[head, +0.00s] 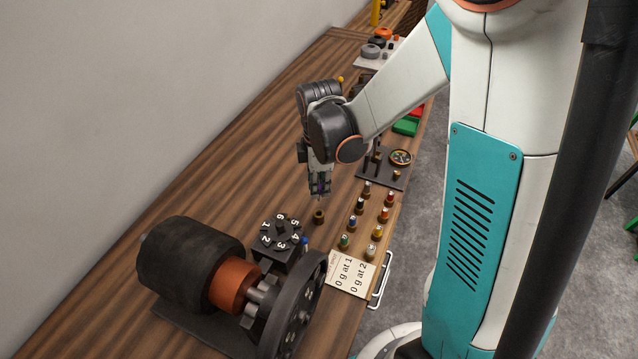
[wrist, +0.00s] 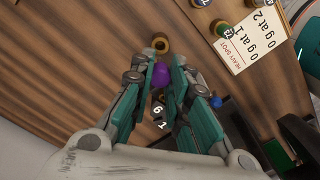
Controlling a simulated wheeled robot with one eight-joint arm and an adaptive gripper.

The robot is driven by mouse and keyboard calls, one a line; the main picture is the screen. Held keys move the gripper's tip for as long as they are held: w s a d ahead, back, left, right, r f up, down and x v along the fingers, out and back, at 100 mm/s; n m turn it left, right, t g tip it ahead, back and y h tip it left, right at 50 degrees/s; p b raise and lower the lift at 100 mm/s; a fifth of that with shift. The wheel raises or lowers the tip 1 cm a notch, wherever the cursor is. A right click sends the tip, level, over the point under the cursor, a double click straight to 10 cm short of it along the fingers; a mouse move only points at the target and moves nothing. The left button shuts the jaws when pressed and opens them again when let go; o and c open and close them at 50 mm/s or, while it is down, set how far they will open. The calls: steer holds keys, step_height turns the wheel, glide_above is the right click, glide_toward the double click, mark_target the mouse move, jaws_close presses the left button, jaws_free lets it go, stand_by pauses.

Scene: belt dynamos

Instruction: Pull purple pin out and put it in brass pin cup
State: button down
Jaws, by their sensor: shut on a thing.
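My gripper (head: 319,193) is shut on the purple pin (wrist: 161,75) and holds it above the wooden bench. The pin shows between the fingertips in the wrist view, and only a sliver of purple shows in the head view. The brass pin cup (head: 319,216) stands on the bench, just below my gripper in the head view. The cup also shows in the wrist view (wrist: 160,44), just beyond the pin and apart from it in the picture. The pin's lower end and its height over the cup are hard to tell.
A dark numbered block (head: 278,232) stands left of the cup, with a blue-topped item (head: 305,240) beside it. The dynamo (head: 195,262) with its wheel lies at front left. Several coloured pegs (head: 377,232) stand in rows to the right, near a note card (head: 350,273).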

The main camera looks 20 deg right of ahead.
mark_target(319, 200)
steer(key=shift+f+b, duration=1.85)
steer(key=shift+f, duration=0.5)
steer(key=shift+f+b, duration=2.1)
steer(key=shift+b, duration=0.05)
steer(key=c, duration=1.5)
jaws_free()
steer(key=shift+o, duration=0.2)
step_height(319, 200, up, 12)
steer(key=shift+r, duration=0.1)
